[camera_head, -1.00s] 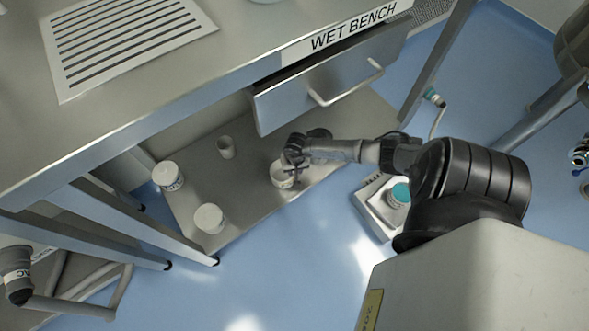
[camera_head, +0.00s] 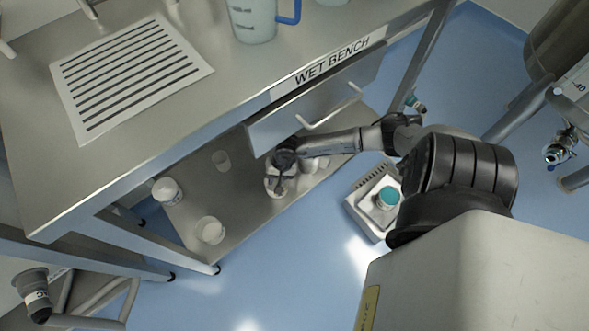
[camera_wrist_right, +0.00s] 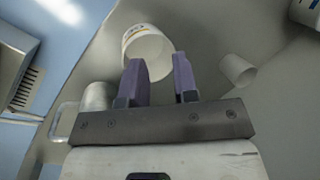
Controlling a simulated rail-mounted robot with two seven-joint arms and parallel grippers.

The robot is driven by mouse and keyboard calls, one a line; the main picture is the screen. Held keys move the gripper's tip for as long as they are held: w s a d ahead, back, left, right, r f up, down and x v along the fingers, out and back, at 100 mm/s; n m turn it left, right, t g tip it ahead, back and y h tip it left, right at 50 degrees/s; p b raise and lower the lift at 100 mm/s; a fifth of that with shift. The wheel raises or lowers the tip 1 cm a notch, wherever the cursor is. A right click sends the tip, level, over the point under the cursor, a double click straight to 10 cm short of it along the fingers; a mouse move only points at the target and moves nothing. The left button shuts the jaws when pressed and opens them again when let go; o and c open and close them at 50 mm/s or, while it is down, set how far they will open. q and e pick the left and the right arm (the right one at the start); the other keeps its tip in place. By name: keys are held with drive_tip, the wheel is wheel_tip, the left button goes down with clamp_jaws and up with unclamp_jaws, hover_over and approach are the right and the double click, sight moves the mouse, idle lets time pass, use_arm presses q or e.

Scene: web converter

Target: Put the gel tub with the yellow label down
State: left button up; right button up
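The white gel tub (camera_head: 275,189) stands on the steel shelf under the wet bench, below my right gripper (camera_head: 282,178). In the right wrist view the tub (camera_wrist_right: 150,50) shows a yellowish band on its label. It lies beyond the fingertips and off to the left, partly behind the left finger. My right gripper (camera_wrist_right: 160,75) has its two fingers apart, with a clear gap between them. Whether a finger still touches the tub cannot be told. My left gripper is not in view.
Two more white tubs, one farther left (camera_head: 167,190) and one nearer (camera_head: 211,230), and a small cup (camera_head: 221,160) share the shelf (camera_head: 240,215). A drawer (camera_head: 315,105) hangs above my right arm. A scale (camera_head: 365,215) bearing a teal-topped jar (camera_head: 388,197) sits right of the shelf.

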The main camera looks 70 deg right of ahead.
drive_tip(key=w+a+r+m+t+y, duration=0.2)
drive_tip(key=a+r+m, duration=0.1)
drive_tip(key=a, duration=0.3)
drive_tip(key=w+a+r+m+t+y, duration=0.1)
drive_tip(key=a+r+m+t+y, duration=0.2)
drive_tip(key=a, duration=0.3)
wheel_tip(320, 180, up, 13)
drive_tip(key=w+a+m+t+h, duration=0.2)
drive_tip(key=m+t+h, duration=0.6)
drive_tip(key=m, duration=1.6)
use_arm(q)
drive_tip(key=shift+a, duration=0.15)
use_arm(e)
drive_tip(key=s+a+f+m+g, duration=0.2)
drive_tip(key=s+m+g, duration=0.4)
drive_tip(key=s+m, duration=0.3)
drive_tip(key=s+a+f+m+g, duration=0.2)
drive_tip(key=s+m+g, duration=0.3)
drive_tip(key=s+m, duration=0.5)
drive_tip(key=m, duration=0.8)
drive_tip(key=shift+a+f+g, duration=0.15)
drive_tip(key=shift+f+g, duration=0.1)
drive_tip(key=shift+g, duration=0.15)
